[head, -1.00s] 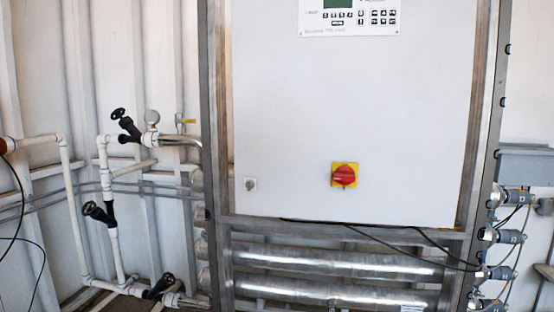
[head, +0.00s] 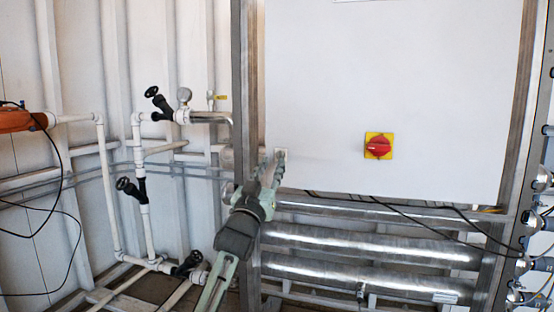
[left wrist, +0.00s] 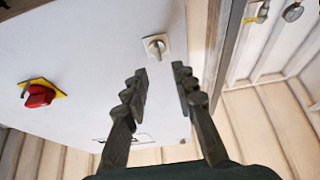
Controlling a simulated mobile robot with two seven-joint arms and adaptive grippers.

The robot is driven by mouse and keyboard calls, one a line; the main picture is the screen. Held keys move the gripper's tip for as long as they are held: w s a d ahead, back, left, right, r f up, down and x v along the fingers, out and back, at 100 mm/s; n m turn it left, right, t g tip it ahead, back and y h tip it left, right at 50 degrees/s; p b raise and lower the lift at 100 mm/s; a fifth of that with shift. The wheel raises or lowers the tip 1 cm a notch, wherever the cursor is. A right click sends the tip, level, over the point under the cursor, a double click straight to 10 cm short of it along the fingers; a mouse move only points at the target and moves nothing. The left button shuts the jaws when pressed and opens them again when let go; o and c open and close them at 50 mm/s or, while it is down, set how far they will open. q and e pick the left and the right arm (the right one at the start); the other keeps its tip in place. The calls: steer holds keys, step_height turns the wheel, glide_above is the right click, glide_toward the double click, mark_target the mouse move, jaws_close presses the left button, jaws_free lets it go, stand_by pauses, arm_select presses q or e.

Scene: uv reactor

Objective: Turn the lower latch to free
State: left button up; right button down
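The lower latch (left wrist: 156,46) is a small pale square plate with a round grey knob, near the lower left corner of the white cabinet door. In the head view the latch (head: 281,155) is partly covered by my left gripper (head: 274,168), which reaches up to it from below. In the left wrist view my left gripper (left wrist: 160,75) is open, its two dark fingers apart with nothing between them. The latch lies just beyond the fingertips, ahead of the gap, apparently clear of both fingers. My right gripper is not in view.
A red rotary switch on a yellow plate (head: 378,146) sits to the right on the cabinet door (head: 420,70). A metal frame post (head: 244,90) stands left of the door. White pipes with black valves (head: 130,188) are further left. Steel tubes (head: 370,244) run below.

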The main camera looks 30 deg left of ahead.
mark_target(279, 153)
arm_select(q)
steer(key=x, duration=0.5)
steer(key=shift+w, duration=0.15)
jaws_close()
